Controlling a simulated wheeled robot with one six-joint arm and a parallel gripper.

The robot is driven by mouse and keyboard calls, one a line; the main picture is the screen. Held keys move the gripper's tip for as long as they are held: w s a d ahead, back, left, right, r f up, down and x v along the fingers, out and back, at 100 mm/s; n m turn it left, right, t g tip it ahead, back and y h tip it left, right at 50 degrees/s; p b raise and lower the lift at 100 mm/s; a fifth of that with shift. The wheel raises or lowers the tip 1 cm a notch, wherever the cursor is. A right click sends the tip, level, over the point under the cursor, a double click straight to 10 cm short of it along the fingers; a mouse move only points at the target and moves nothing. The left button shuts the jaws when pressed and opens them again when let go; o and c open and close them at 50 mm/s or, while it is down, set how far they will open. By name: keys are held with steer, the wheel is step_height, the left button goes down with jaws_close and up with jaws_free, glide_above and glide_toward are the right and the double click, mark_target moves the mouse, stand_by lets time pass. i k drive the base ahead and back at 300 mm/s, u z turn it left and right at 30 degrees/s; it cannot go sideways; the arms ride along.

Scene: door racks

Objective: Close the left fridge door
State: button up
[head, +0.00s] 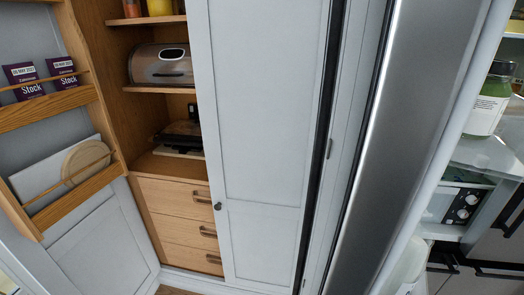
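A large stainless steel fridge door (410,110) stands open and fills the middle right of the head view. I see it close up and at a slant, with its brushed metal face to the left and a pale inner edge (472,75) to the right. A bottle with a white label (488,100) shows just right of that edge, seemingly in a door rack. The fridge body and the door's hinge cannot be made out. My gripper is not in view.
A dark-knobbed appliance (463,205) shows at the far right. Little free floor shows.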

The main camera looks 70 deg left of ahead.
mark_target(437, 57)
steer(key=k, duration=0.9)
steer(key=u, duration=1.45)
steer(key=i, duration=0.5)
steer(key=u, duration=0.4)
steer(key=k, duration=0.4)
steer(key=u, duration=1.35)
steer(key=i, duration=0.5)
steer(key=z, duration=0.05)
